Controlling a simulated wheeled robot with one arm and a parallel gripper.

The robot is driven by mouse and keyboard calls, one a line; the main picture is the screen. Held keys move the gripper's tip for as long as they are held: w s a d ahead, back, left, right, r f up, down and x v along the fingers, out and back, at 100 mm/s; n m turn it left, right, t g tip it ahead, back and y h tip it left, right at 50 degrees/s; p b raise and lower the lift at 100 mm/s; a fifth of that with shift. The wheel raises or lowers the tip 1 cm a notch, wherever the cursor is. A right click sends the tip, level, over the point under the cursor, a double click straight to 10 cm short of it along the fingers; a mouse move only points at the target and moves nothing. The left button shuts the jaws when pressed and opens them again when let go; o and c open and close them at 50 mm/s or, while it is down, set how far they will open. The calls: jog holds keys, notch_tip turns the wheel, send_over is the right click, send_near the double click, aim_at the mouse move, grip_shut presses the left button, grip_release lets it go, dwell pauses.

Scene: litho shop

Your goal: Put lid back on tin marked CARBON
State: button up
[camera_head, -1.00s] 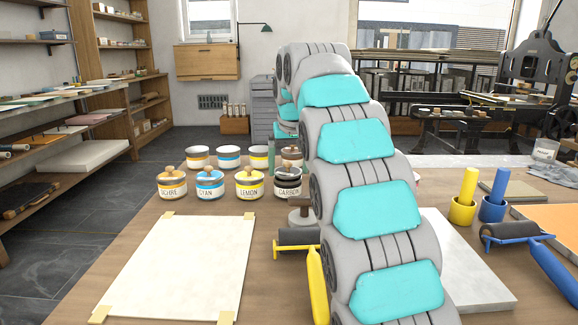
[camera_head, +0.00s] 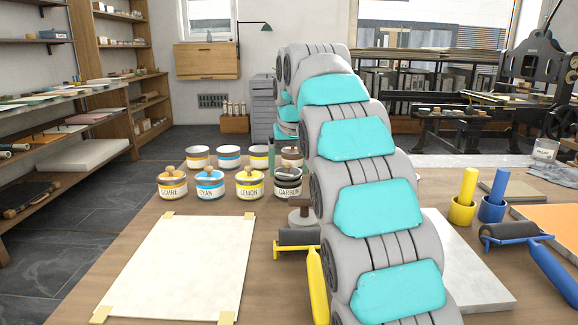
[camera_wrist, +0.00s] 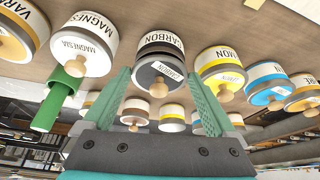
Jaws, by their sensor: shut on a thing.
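Whether the lid is fully seated or slightly above the tin cannot be told.
The LEMON tin (camera_wrist: 222,70) and MAGNESIA tin (camera_wrist: 88,45) stand close on either side. A green cylinder (camera_wrist: 50,105) is near MAGNESIA. OCHRE (camera_head: 172,185) and CYAN (camera_head: 210,184) continue the front row. A yellow-handled roller (camera_head: 298,238) and a paper sheet (camera_head: 180,265) lie nearer.

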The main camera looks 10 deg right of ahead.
dwell(0.9)
jog(key=o, duration=1)
jog(key=shift+r+p, duration=1.85)
jog(key=shift+r, duration=1.55)
jog(key=shift+c, duration=0.3)
grip_shut()
